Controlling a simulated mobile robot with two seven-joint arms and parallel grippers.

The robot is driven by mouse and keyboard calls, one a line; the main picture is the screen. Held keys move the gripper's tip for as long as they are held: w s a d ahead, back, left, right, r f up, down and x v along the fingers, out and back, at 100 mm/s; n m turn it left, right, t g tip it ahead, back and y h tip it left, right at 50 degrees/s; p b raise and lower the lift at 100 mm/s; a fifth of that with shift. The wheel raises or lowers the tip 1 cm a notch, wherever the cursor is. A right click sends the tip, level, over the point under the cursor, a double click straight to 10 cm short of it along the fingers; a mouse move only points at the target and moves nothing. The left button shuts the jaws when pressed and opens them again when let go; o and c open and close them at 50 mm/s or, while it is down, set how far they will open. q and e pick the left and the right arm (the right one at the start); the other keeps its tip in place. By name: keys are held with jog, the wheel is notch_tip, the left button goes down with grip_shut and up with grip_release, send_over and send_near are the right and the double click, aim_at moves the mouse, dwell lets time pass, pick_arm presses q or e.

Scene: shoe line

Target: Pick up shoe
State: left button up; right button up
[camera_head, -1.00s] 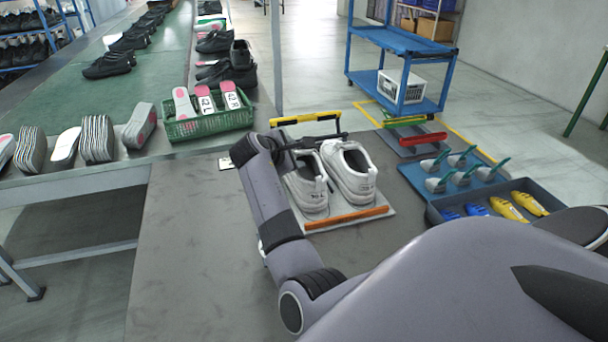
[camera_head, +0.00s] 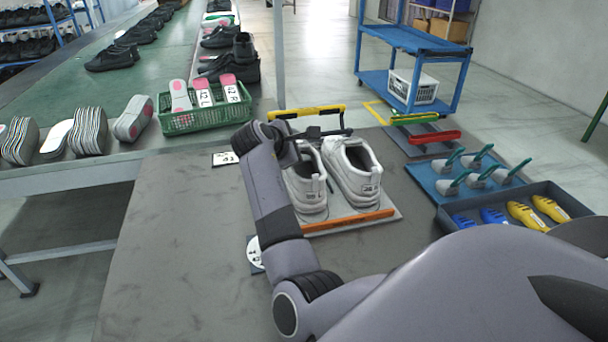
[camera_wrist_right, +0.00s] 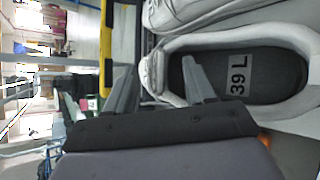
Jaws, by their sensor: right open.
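A pair of white sneakers stands side by side on a light board with an orange front strip (camera_head: 350,222). The left shoe (camera_head: 306,190) is partly covered by my right arm, and the right shoe (camera_head: 356,178) stands clear beside it. My right gripper (camera_head: 325,133) is open at the left shoe's upper part. In the right wrist view, a shoe (camera_wrist_right: 285,45) shows its dark insole marked "39 L". Its near rim lies between the fingertips, one over the opening and one outside; contact cannot be told. My left gripper is out of view.
A yellow-black handle (camera_head: 305,112) stands behind the shoes. A green basket (camera_head: 205,118) with insoles is at left. A blue board (camera_head: 475,175) and a dark tray with yellow and blue items (camera_head: 475,208) lie at right. The grey table (camera_head: 180,250) is bare at front left.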

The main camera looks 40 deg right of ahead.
jog(key=shift+d, duration=0.1)
grip_shut()
jog(key=shift+r, duration=0.1)
